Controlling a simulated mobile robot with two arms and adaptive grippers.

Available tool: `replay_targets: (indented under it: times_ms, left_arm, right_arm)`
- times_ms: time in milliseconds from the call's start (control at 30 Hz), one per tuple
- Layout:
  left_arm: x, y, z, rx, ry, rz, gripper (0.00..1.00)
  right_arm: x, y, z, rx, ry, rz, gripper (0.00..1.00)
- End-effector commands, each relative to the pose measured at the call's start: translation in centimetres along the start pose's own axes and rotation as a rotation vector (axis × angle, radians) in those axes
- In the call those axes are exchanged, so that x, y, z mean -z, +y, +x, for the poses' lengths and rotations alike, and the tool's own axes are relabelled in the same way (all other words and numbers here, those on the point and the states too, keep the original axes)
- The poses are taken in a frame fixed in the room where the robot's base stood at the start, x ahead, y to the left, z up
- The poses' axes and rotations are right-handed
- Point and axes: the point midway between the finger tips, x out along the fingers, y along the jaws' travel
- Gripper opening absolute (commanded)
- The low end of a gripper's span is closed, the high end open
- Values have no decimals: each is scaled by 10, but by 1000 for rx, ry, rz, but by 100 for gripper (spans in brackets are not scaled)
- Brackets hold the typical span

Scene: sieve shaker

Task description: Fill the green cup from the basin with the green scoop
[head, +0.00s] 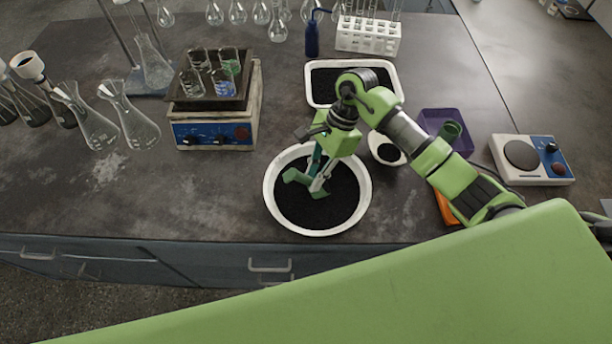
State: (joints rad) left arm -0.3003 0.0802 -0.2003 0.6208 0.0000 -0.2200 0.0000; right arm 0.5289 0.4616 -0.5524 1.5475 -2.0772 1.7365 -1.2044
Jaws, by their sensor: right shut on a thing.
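The white round basin (271,203) stands near the front edge of the bench and holds black granular material. My right gripper (318,178) reaches down into the basin and is shut on the green scoop (294,177). The scoop's head is low over the black material, left of the fingers; I cannot tell how much it holds. The green cup (451,131) is to the right of the basin, at the purple tray (432,118), partly behind my right arm. My left gripper is not in view.
A white tray (312,97) of black material lies behind the basin. A small white dish (376,140) sits beside my forearm. A blue-fronted device (215,134) carries glass beakers, with flasks (137,128) to its left. A scale-like device (533,160) stands right.

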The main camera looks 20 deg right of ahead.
Motion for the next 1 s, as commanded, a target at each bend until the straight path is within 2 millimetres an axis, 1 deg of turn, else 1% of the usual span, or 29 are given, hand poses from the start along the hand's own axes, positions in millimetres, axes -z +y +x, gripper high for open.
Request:
replay_targets:
  times_ms: [200,400,567,700,900,933,1000]
  left_arm:
    - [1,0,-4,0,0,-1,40]
    - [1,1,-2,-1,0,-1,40]
    - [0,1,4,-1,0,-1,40]
    - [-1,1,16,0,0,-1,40]
    - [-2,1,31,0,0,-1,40]
    - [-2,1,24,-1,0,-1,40]
    - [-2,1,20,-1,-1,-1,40]
  right_arm:
    - [15,4,-7,1,0,2,0]
    - [13,1,-1,-30,194,25,0]
    - [12,-1,6,-58,354,52,0]
    - [11,-3,16,-82,493,77,0]
    - [8,-4,24,-107,648,106,0]
    - [8,-3,17,-104,622,107,0]
    - [4,-2,12,-97,581,101,0]
